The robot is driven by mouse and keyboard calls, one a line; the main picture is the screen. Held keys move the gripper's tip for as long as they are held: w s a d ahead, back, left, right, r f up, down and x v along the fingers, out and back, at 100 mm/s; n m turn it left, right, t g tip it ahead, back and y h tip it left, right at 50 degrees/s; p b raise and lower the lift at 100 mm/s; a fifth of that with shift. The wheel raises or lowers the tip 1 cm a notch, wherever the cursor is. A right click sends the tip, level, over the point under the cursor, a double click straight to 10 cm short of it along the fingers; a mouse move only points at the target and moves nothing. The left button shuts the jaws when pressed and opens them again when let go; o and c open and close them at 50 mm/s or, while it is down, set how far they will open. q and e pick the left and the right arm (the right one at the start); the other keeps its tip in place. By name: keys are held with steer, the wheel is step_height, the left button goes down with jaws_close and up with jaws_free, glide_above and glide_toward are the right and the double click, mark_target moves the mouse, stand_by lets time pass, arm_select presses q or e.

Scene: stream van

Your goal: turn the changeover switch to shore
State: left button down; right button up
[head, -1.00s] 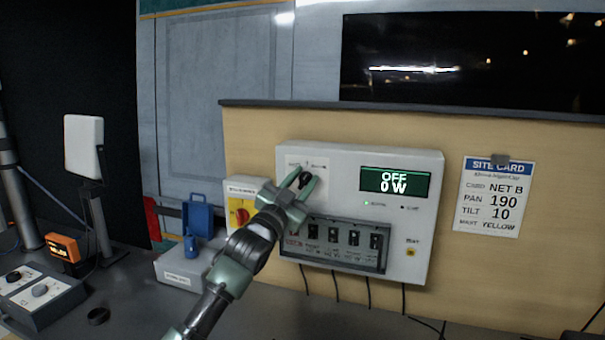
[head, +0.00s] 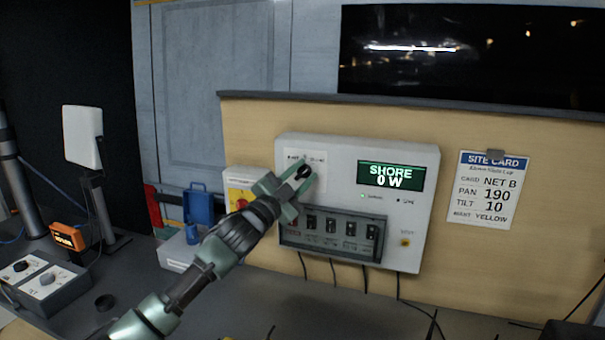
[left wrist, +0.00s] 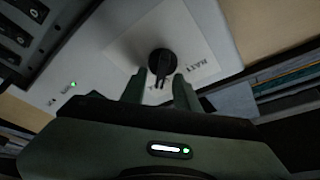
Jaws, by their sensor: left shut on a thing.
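The changeover switch (head: 304,172) is a black rotary knob on a white label at the upper left of the white power panel (head: 345,152). The panel's display (head: 390,176) reads SHORE, 0 W. My left gripper (head: 297,182) is at the knob, its fingers on either side of it. In the left wrist view the knob (left wrist: 162,63) sits on the label, with its handle pointing down between the two fingertips (left wrist: 160,88). The gripper is shut on the knob's handle. The fingers partly hide the knob in the head view. My right gripper is not in view.
Below the switch is a row of black breakers (head: 332,229). A yellow box with a red switch (head: 240,198) is left of the panel. A blue padlock-shaped thing (head: 198,205) stands beside it. A site card (head: 490,190) hangs at right. Cables hang under the panel.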

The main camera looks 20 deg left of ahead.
arm_select(q)
steer(key=c, duration=1.1)
jaws_free()
steer(key=b+v, duration=0.2)
steer(key=v, duration=0.5)
steer(key=shift+s+a+f, duration=0.15)
steer(key=shift+s+f, duration=0.05)
steer(key=shift+s, duration=0.15)
